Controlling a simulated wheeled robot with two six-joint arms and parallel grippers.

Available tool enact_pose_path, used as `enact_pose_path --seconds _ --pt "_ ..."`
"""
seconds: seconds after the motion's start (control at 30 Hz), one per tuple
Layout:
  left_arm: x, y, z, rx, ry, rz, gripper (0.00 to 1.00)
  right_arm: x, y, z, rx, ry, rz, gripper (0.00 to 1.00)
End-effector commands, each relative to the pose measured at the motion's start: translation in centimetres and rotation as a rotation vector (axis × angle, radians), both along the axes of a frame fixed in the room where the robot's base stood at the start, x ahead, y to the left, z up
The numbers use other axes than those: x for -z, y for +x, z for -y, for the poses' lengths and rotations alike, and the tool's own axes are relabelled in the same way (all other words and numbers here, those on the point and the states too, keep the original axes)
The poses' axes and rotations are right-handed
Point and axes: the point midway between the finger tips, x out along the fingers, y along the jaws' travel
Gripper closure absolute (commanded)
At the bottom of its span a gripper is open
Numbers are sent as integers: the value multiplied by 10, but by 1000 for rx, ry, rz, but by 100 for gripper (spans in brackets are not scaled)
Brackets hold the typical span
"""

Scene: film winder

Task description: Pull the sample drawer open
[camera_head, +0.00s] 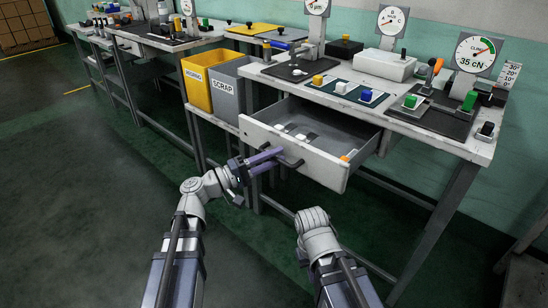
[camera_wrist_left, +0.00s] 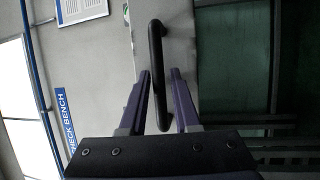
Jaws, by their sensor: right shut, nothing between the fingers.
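The sample drawer (camera_head: 257,137) of the right-hand bench stands pulled out, its inside in view with small white pieces and an orange one. Its dark bar handle (camera_head: 289,159) is on the front panel. My left gripper (camera_head: 267,157) is at the handle. In the left wrist view the handle (camera_wrist_left: 156,60) passes between the two purple fingers, with a gap on both sides, so the gripper is open around it. My right arm's white wrist (camera_head: 315,225) is low in front of the bench, apart from the drawer; its fingers are mostly hidden, and the gripper is shut and empty.
The bench top (camera_head: 440,142) above the drawer holds gauges, coloured blocks and a white box (camera_head: 386,65). A yellow bin (camera_head: 196,87) and a grey scrap bin (camera_head: 226,90) stand left of the drawer. Bench legs are close below. The floor at left is clear.

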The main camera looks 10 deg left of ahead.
Motion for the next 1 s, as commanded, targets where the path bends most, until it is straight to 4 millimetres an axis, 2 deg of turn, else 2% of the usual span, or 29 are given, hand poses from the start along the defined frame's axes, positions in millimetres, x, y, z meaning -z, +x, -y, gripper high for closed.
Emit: enact_pose_path --seconds 0.03,0.13,0.43,0.8,1.0 --pt "0 0 0 0 0 0 62 0 0 0 0 0 0 100" --pt "0 0 0 0 -1 1 53 0 0 0 0 0 0 100" --pt "1 -2 -4 -2 -1 0 53 1 0 0 0 0 0 100" --pt "11 -31 -52 -4 -1 0 53 12 0 0 -2 1 0 100" --pt "13 -39 -64 -1 -1 0 53 13 0 0 -3 2 0 100"
